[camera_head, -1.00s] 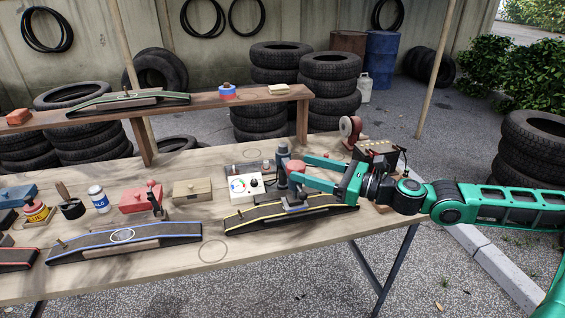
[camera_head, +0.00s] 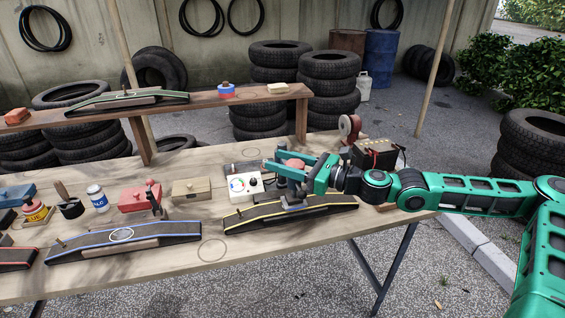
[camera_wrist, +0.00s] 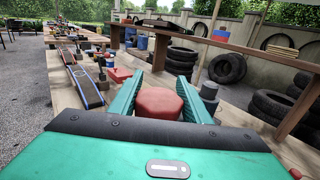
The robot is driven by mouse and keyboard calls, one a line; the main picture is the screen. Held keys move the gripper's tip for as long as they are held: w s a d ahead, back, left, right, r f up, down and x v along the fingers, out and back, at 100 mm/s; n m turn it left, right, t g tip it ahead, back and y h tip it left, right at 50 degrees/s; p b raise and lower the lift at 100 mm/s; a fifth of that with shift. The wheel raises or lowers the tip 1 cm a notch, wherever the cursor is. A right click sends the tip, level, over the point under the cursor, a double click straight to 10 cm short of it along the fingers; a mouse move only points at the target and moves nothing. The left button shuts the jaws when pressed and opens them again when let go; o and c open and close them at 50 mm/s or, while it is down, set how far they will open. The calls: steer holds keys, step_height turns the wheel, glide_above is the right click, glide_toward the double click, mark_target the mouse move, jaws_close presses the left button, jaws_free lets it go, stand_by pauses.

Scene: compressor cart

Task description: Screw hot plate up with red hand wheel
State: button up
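The red hand wheel (camera_head: 294,164) sits between the two fingers of my gripper (camera_head: 290,170), above the black ramp with yellow edges (camera_head: 328,203). In the wrist view the round red wheel (camera_wrist: 158,103) fills the gap between the green fingers, which appear to touch it on both sides. A small grey block (camera_head: 293,203) is on the ramp under my gripper. I cannot tell which part is the hot plate; my gripper hides some of what is below the wheel.
A blue-edged ramp (camera_head: 125,240) lies left. The table between the two ramps is clear.

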steer(key=c, duration=0.5)
steer(key=shift+o, duration=0.2)
